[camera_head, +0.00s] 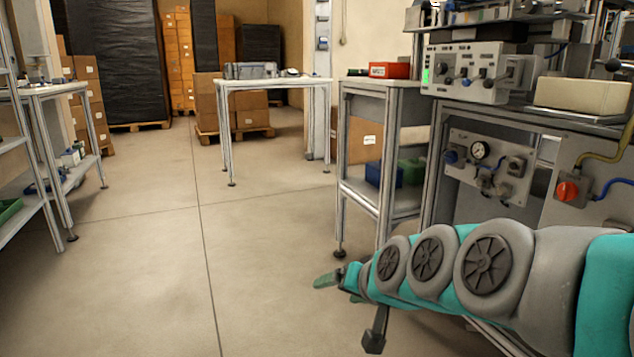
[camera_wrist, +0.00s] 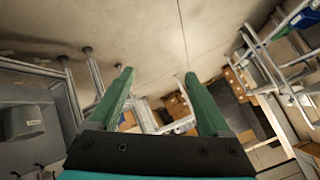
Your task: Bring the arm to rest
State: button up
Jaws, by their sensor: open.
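My arm (camera_head: 500,265), grey and teal, reaches in from the right edge of the head view and lies nearly level in front of the workbench. My gripper (camera_head: 326,281) is at its left end, above the floor, and only part of it shows there. In the wrist view my gripper (camera_wrist: 158,92) shows two green fingers spread apart with nothing between them. No object is held.
The workbench (camera_head: 575,122) with gauge and control box stands right, beside a side table (camera_head: 385,86) with a red box (camera_head: 389,70). A far table (camera_head: 275,83) and a left shelf (camera_head: 50,90) flank open floor (camera_head: 150,240).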

jog(key=s+d+f+n+g+h, duration=0.1)
jog(key=s+d+f+g+h, duration=0.2)
jog(key=s, duration=0.7)
jog(key=s+d+f+g, duration=0.4)
jog(key=s+f, duration=0.1)
jog(key=s, duration=0.4)
jog(key=s+d+f+n+g+h, duration=0.1)
jog(key=s+d+f+g+h, duration=0.25)
jog(key=s, duration=0.65)
notch_tip(320, 180, up, 11)
jog(key=y+p, duration=0.2)
jog(key=p, duration=1)
jog(key=shift+d, duration=0.25)
